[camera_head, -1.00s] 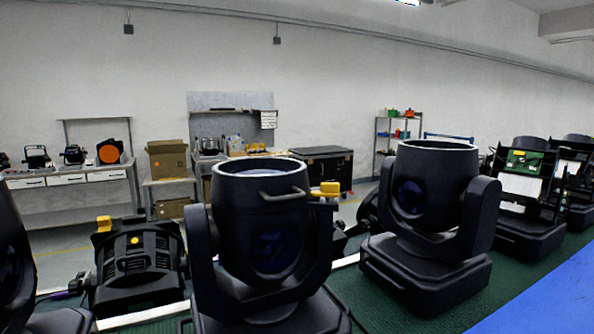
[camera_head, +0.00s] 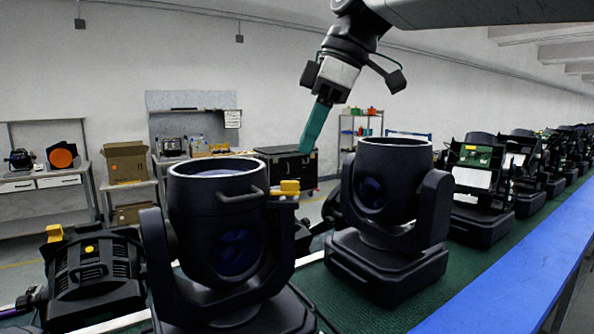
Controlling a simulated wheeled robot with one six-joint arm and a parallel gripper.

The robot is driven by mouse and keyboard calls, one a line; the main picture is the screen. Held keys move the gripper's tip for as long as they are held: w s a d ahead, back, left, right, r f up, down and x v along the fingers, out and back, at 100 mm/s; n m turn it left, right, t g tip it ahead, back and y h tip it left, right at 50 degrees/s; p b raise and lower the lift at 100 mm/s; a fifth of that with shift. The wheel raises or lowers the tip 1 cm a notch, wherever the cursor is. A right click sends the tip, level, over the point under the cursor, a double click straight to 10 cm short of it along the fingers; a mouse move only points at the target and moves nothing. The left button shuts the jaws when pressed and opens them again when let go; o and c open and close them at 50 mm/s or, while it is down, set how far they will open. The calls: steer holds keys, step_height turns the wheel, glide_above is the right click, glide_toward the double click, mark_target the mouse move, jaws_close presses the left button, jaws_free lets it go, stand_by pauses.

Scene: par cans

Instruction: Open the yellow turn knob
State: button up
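The yellow turn knob (camera_head: 290,186) sits on the right side of the nearest upright par can (camera_head: 218,215), beside its rim and handle. The can is black with an open white-rimmed top and stands in a black yoke. My gripper (camera_head: 310,145) reaches down from the top of the view, above and slightly right of the knob and apart from it. Its teal fingers show edge-on as one strip, so I cannot tell whether they are open or shut. Nothing held is visible.
A second upright can (camera_head: 388,200) stands just right, close to my gripper. A lower black lamp (camera_head: 92,270) with a yellow part lies at left. More lamps line the green belt (camera_head: 330,290) to the right, along a blue edge (camera_head: 520,270). Benches stand behind.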

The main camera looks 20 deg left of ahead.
mark_target(285, 188)
steer(key=x, duration=0.6)
steer(key=shift+f, duration=0.2)
steer(key=shift+c, duration=0.3)
jaws_close()
